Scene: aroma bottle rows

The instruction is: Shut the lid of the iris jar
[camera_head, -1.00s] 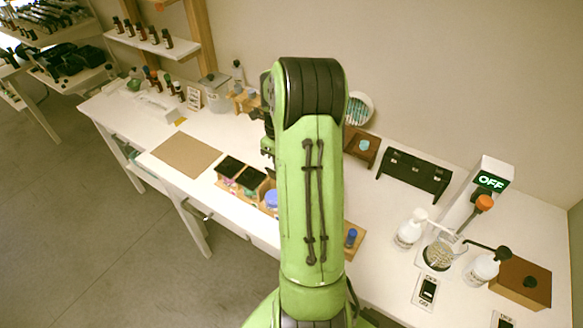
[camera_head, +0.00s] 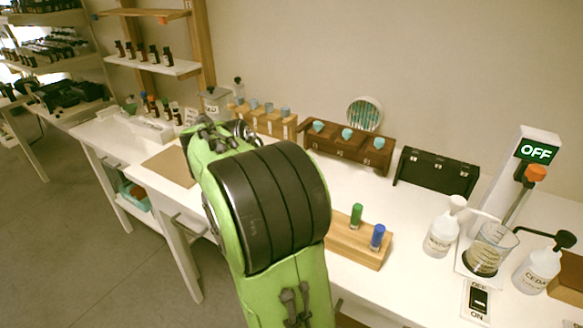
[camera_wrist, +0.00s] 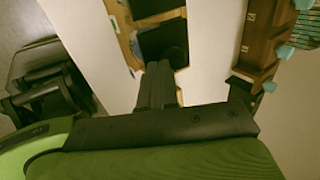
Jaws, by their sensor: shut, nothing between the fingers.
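In the wrist view, a wooden tray (camera_wrist: 122,28) holds jars with dark, square lids. One dark lid (camera_wrist: 163,42) lies just beyond my fingertips, with another (camera_wrist: 150,7) farther up. I cannot read any label, so I cannot tell which jar is the iris one. I also cannot tell whether a lid is tilted up. My gripper (camera_wrist: 160,72) is shut and empty, with its fingertips close to the nearer dark lid; contact is unclear. In the head view, my arm hides the jars and the gripper's fingertips.
A brown chest with teal knobs (camera_head: 345,147) stands behind. A wooden block (camera_head: 352,243) holds green and blue vials. A black case (camera_head: 436,172), pump bottles (camera_head: 441,232) and a glass beaker (camera_head: 487,250) stand to the right. The brown mat (camera_head: 168,166) at left is clear.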

